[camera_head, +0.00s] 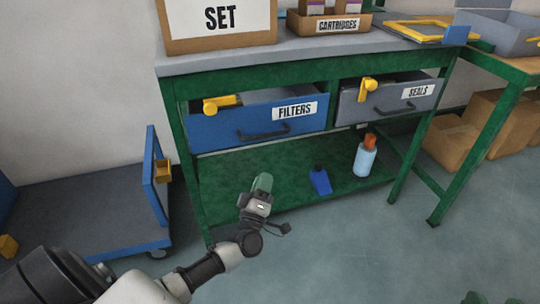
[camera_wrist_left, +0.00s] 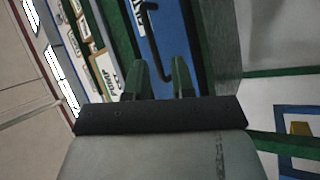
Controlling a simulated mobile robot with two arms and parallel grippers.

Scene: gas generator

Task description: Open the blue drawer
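The blue drawer (camera_head: 225,131), labelled FILTERS, is on the left under the green workbench's top. Its dark bar handle (camera_head: 263,132) is on its front, and a yellow piece (camera_head: 219,103) sits at its top left edge. My left gripper (camera_head: 262,183) is below and in front of the drawer, apart from the handle. In the left wrist view, the gripper's two green fingers (camera_wrist_left: 159,78) are spread with nothing between them. The blue drawer front (camera_wrist_left: 172,35) and its handle (camera_wrist_left: 151,32) show ahead of them. Dark green shapes at the head view's bottom right may be my right gripper.
A grey drawer (camera_head: 385,102) labelled SEALS is to the right. A spray bottle (camera_head: 365,158) and a small blue item (camera_head: 320,181) stand on the lower shelf (camera_head: 225,205). A blue-framed cart (camera_head: 120,225) is at the left. The floor in front is clear.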

